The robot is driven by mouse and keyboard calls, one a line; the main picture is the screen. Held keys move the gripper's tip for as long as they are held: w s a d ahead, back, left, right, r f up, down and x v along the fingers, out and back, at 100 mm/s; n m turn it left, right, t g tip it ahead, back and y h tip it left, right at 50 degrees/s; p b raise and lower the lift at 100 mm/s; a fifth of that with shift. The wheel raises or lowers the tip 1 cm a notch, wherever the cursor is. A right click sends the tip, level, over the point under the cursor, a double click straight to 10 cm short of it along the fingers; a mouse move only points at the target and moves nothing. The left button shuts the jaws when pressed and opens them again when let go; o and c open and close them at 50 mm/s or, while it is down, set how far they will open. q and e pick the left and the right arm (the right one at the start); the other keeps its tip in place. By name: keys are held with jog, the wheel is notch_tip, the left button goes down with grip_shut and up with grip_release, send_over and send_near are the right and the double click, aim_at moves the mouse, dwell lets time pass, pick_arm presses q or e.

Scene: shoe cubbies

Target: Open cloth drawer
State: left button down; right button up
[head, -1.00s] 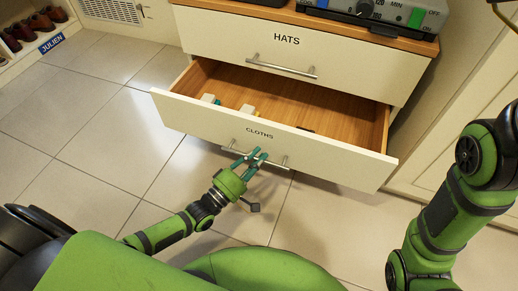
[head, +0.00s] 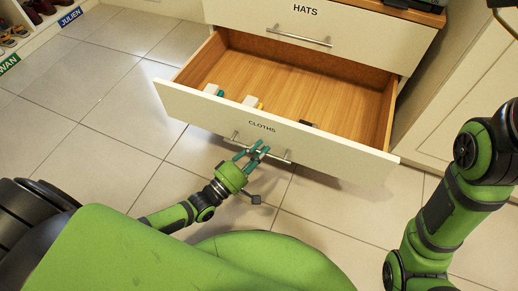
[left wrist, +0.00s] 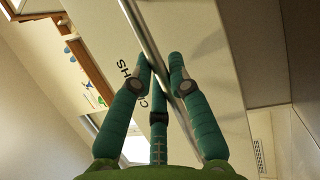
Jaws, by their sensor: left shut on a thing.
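The drawer labelled CLOTHS (head: 345,163) stands open below the HATS drawer, and much of its wooden floor shows. Its front and metal handle (left wrist: 152,45) also show in the left wrist view. My left gripper (head: 258,150) has its teal fingers around the middle of the CLOTHS handle (head: 284,159) and is shut on it. In the left wrist view the fingers (left wrist: 160,70) lie on both sides of the bar. My right arm is at the right of the head view, but its gripper is out of the picture.
Inside the drawer are small white items with teal (head: 212,90) and yellow (head: 252,102) parts, and a dark item (head: 308,124). The HATS drawer (head: 310,30) above is shut. Shoe cubbies (head: 48,16) stand at upper left. The tiled floor (head: 95,90) at left is clear.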

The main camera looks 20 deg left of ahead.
pick_arm(q)
jog(key=c, duration=1.1)
grip_release()
jog(key=shift+c, duration=0.2)
jog(key=v, duration=0.7)
jog(key=shift+s, duration=0.25)
jog(key=shift+a, duration=0.1)
